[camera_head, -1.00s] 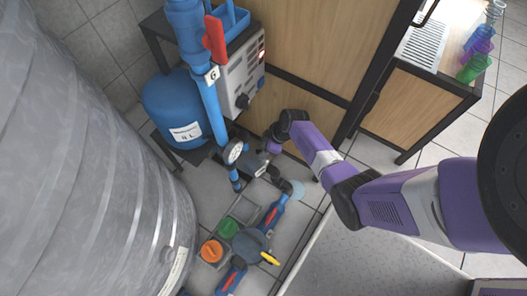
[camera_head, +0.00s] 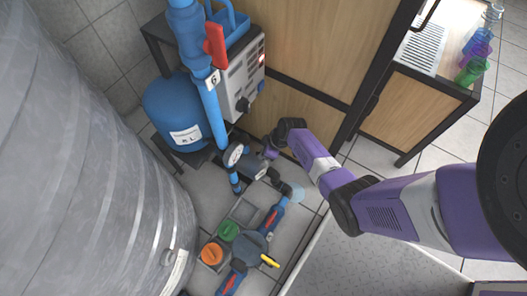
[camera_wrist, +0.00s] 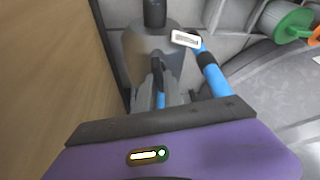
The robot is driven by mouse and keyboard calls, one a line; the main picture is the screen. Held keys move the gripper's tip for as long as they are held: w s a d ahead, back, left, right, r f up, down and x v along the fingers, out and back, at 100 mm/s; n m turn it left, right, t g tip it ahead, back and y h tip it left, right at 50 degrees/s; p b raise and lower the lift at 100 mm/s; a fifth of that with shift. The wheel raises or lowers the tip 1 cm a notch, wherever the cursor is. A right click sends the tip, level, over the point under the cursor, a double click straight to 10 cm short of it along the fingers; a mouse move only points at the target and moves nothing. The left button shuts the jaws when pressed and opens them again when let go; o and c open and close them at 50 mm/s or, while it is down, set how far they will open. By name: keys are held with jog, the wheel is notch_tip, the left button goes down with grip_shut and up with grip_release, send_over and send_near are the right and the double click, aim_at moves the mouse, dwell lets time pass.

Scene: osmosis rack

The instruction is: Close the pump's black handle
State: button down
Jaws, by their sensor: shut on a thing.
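The pump (camera_head: 250,163) is a small grey body low by the blue pipework, beside a round gauge. In the wrist view its grey body (camera_wrist: 157,45) has a black stub on top. My gripper (camera_head: 268,153) is at the pump, reaching in from the right. In the wrist view the grey fingers (camera_wrist: 160,78) are close together in front of the pump body, shut on a part there. A narrow blue strip shows between them. I cannot make out the black handle clearly; fingers and wrist hide that spot.
A blue tank (camera_head: 180,105) and a control box (camera_head: 240,80) stand behind. A red lever (camera_head: 214,45) sits on the upright blue pipe. A large grey tank (camera_head: 85,160) fills the left. A wooden panel (camera_head: 310,45) borders the back. Green (camera_head: 228,230) and orange (camera_head: 211,253) caps lie below.

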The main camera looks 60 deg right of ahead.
jog(key=m+h+p, duration=0.1)
jog(key=m, duration=0.2)
dwell(0.4)
jog(key=c, duration=1.5)
grip_release()
jog(key=shift+o, duration=0.2)
jog(key=p+v, duration=0.3)
jog(key=v, duration=0.4)
jog(key=shift+s+r+p, duration=0.3)
jog(key=shift+r+p, duration=0.05)
jog(key=shift+p, duration=0.05)
